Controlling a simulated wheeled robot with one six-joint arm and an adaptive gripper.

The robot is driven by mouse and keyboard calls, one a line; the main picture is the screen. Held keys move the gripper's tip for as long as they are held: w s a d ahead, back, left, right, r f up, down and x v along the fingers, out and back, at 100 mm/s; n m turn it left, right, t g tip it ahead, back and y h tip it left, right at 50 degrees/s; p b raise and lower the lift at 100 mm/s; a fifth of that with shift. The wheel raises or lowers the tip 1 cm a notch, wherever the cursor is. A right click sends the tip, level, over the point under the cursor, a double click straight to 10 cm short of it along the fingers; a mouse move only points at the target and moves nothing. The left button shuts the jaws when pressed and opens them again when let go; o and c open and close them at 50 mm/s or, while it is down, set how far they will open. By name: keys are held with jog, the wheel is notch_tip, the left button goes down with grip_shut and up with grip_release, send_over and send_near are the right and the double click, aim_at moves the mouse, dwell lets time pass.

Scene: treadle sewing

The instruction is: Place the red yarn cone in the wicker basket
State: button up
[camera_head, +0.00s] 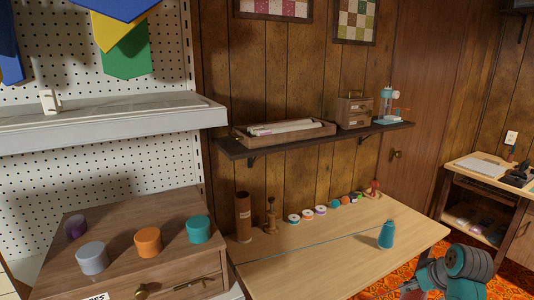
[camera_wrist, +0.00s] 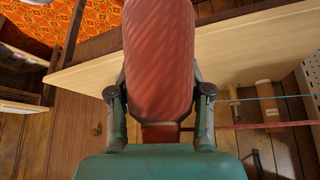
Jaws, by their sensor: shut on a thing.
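The red yarn cone (camera_wrist: 158,55) fills the upper middle of the wrist view, with diagonal thread lines on its side. My gripper (camera_wrist: 160,98) is shut on it, one finger on each side, near the cone's lower end in the picture. In the head view my arm is at the bottom right, beside the table's right end, and the held cone is not clear there. I cannot make out a wicker basket in either view.
A teal cone (camera_head: 387,236) stands on the wooden table (camera_head: 330,265), with several small spools along its back edge. A shelf (camera_head: 310,141) hangs above. A drawer cabinet (camera_head: 120,248) with several coloured pots stands left. Orange patterned carpet (camera_wrist: 40,22) shows beyond the table.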

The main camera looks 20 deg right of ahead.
jog(key=w+a+f+n, duration=0.1)
jog(key=w+a+f, duration=0.2)
jog(key=a+f, duration=0.4)
jog(key=w+a+f+n+y, duration=0.1)
jog(key=w+a+f, duration=0.3)
jog(key=a, duration=1.7)
jog(key=w+a+f+n, duration=0.1)
jog(key=w+a+f, duration=0.2)
jog(key=a+f, duration=0.7)
jog(key=a, duration=0.4)
jog(key=shift+w+a+y, duration=0.2)
jog(key=shift+w+y, duration=0.05)
jog(key=shift+y, duration=0.15)
